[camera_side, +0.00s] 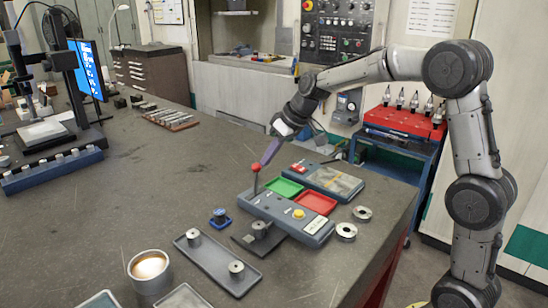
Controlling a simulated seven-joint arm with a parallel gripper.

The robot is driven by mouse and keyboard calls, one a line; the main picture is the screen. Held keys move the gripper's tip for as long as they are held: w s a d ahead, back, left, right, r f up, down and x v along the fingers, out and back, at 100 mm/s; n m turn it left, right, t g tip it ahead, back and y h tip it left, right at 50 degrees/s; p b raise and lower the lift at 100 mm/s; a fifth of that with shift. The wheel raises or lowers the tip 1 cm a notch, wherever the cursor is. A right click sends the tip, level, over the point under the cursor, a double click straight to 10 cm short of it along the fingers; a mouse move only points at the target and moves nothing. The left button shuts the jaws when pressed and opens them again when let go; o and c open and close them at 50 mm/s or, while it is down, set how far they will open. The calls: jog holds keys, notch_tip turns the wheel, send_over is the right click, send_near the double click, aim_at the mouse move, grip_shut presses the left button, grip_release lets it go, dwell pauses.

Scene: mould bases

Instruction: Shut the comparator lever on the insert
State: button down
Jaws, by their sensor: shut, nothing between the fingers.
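The comparator (318,226) is a blue-grey box with a yellow button, near the middle of the bench. Its lever (256,184) stands roughly upright at the left end, topped by a red knob (256,167). A small metal insert (259,228) sits on the dark plate at the comparator's front side. My gripper (264,162) points down just above and to the right of the red knob. Its fingers are shut with nothing between them. I cannot tell whether they touch the knob.
A grey tray (215,262) with two metal cylinders lies in front, beside a blue-based part (220,217). Green (284,187) and red (316,202) trays lie behind the comparator. Two metal rings (346,232) are to the right. The bench's left middle is clear.

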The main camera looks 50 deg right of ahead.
jog(key=shift+a+r+h, duration=0.15)
jog(key=shift+a+h, duration=0.25)
jog(key=shift+a, duration=0.2)
jog(key=shift+a+r, duration=0.1)
jog(key=shift+a, duration=2.05)
jog(key=shift+a+f, duration=0.1)
jog(key=shift+f, duration=0.15)
jog(key=shift+s, duration=0.1)
jog(key=v, duration=1.2)
jog(key=shift+w+r, duration=0.25)
jog(key=shift+r, duration=0.1)
